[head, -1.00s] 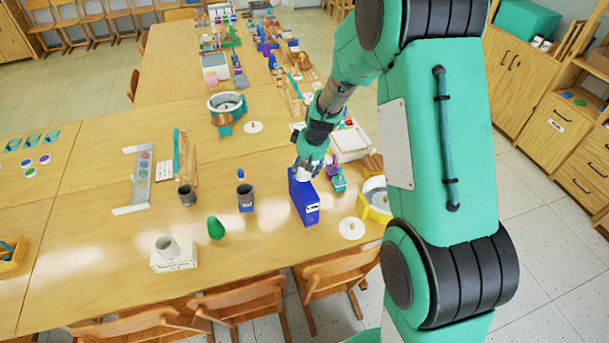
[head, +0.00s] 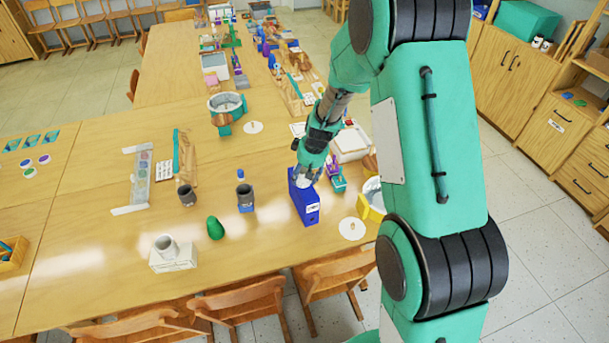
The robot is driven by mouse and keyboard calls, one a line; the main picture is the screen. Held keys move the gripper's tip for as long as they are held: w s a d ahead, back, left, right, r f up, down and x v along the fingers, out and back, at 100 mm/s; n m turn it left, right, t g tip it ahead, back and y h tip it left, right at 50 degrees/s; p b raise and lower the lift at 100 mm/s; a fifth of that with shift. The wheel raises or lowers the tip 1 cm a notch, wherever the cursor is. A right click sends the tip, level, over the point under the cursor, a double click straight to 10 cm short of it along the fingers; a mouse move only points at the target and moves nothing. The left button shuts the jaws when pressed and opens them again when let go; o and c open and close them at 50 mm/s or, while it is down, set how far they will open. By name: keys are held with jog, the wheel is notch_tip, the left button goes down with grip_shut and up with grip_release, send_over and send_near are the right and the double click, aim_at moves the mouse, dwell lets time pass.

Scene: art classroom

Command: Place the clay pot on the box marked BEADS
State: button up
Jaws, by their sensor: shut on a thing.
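My gripper (head: 307,172) points down over an upright blue box (head: 306,205) with a white label at the middle of the near table. It is shut on a small pale thing (head: 304,182), mostly hidden by the fingers; I cannot tell for sure that it is the clay pot. The pale thing is at the blue box's top; whether it touches is unclear. A pale grey pot (head: 166,246) stands on a white box (head: 174,260) at the left. A dark pot (head: 244,192) stands on a small blue box (head: 246,207). The box lettering is too small to read.
A dark cup (head: 187,196) and a green egg-shaped thing (head: 215,228) stand left of the gripper. A white disc (head: 352,229) and a yellow container (head: 370,208) are to its right. Chairs line the near edge.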

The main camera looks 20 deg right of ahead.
jog(key=shift+f, duration=0.2)
jog(key=o, duration=1.3)
jog(key=shift+r, duration=0.2)
jog(key=shift+d+r, duration=0.1)
jog(key=shift+r, duration=0.4)
jog(key=p+v, duration=0.1)
jog(key=v, duration=1)
jog(key=shift+s+p, duration=0.15)
jog(key=shift+p, duration=0.2)
